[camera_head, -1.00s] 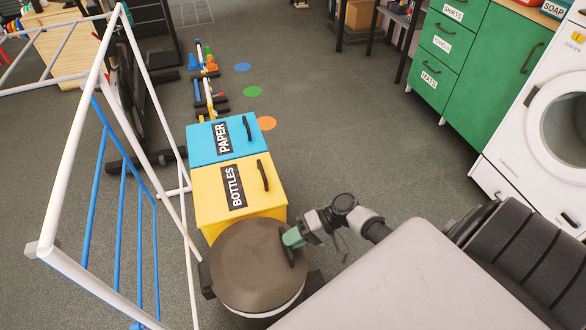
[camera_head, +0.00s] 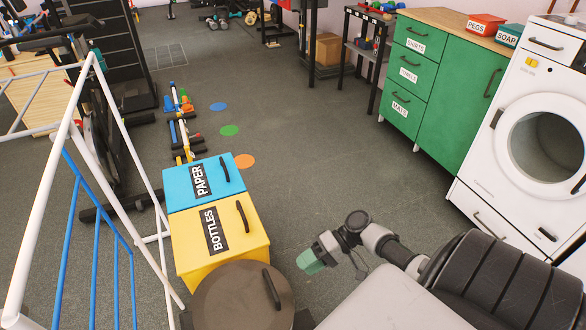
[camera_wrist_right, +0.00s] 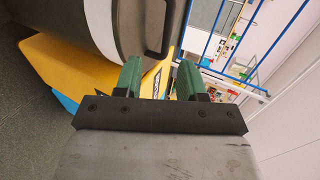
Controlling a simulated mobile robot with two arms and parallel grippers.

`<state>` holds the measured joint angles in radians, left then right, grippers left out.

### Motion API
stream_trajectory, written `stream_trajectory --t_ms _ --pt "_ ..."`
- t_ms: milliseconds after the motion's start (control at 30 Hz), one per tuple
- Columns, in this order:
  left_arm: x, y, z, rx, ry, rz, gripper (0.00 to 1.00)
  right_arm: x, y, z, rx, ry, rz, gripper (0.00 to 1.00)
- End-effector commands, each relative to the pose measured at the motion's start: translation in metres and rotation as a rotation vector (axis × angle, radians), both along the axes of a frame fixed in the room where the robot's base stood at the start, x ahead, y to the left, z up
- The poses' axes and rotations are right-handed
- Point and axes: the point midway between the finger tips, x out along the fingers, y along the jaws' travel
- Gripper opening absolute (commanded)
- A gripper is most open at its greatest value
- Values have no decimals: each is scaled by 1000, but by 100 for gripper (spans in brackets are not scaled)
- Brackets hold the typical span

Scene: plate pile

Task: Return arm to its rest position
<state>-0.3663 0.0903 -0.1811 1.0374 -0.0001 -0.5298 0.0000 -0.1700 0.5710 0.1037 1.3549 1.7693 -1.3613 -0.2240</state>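My right arm reaches in from the lower right in the head view, with its right gripper (camera_head: 311,262) in the air just right of the round dark-lidded bin (camera_head: 235,300). The gripper is apart from the lid's black handle (camera_head: 271,289). In the right wrist view, the green fingers of the right gripper (camera_wrist_right: 158,80) stand apart with nothing between them. The grey bin and its dark handle (camera_wrist_right: 168,30) show beyond the fingers there. My left gripper is not in view.
A yellow BOTTLES bin (camera_head: 237,240) and a blue PAPER bin (camera_head: 206,182) stand behind the round bin, lids shut. A white and blue drying rack (camera_head: 60,170) is at left. A green cabinet (camera_head: 450,90) and a white washer (camera_head: 540,140) are at right. The middle floor is clear.

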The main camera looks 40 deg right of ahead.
Motion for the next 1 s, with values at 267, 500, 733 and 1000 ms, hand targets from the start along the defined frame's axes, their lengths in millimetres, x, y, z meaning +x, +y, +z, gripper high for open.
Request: stream_trajectory --t_ms 267,500,733,1000 --pt "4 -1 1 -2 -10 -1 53 -4 -12 6 0 -2 1 40" --pt "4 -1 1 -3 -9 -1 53 -4 -11 6 1 -1 0 40" --pt "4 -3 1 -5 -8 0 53 -4 -11 6 1 -1 0 40" --pt "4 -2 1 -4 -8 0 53 -35 5 -76 -209 131 -36 40"
